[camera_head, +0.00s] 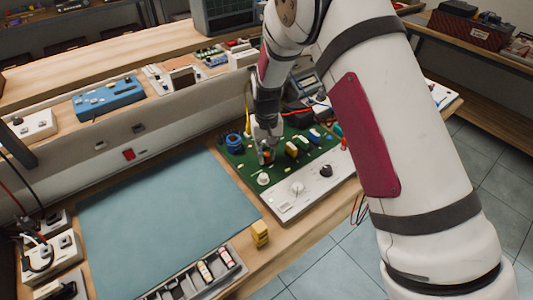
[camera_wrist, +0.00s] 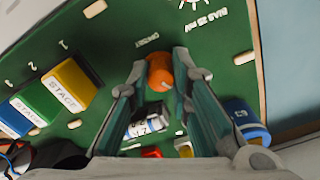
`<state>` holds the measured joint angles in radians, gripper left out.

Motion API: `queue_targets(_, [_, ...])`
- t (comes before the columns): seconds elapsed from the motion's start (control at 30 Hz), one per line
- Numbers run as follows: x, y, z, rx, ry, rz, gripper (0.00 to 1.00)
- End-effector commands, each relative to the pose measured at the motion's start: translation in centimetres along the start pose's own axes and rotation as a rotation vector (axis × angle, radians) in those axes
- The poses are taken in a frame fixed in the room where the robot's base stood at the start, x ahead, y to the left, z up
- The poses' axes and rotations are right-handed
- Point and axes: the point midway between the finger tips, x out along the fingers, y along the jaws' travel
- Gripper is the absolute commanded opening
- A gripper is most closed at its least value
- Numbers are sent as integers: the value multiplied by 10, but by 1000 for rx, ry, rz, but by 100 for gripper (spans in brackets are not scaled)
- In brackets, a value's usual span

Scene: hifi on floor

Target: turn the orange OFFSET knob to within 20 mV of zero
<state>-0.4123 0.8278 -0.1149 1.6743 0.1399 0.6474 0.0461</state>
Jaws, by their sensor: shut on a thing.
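The orange OFFSET knob (camera_wrist: 160,72) stands on a green circuit board (camera_wrist: 225,75), next to the printed word OFFSET. My gripper (camera_wrist: 163,66) is shut on the knob, with one finger on each side of it. In the head view, my gripper (camera_head: 267,150) points down at the board (camera_head: 238,165), and only a little orange (camera_head: 268,155) shows at its tips. A dial marked BIAS is partly cut off at the wrist view's top edge. No voltage reading is legible in either view.
Yellow STAGE block (camera_wrist: 70,84), green and blue blocks, and a blue cylinder (camera_wrist: 247,122) stand near my fingers. A white panel with knobs (camera_head: 310,190) borders the board. A bare blue-grey mat (camera_head: 165,215) lies left. A yellow block (camera_head: 260,233) sits at the bench edge.

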Motion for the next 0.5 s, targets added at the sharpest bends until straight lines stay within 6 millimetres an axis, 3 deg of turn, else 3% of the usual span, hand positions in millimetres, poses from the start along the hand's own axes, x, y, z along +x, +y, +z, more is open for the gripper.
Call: queue_targets(0.5, [0,-2,0,-110,0,-2,0])
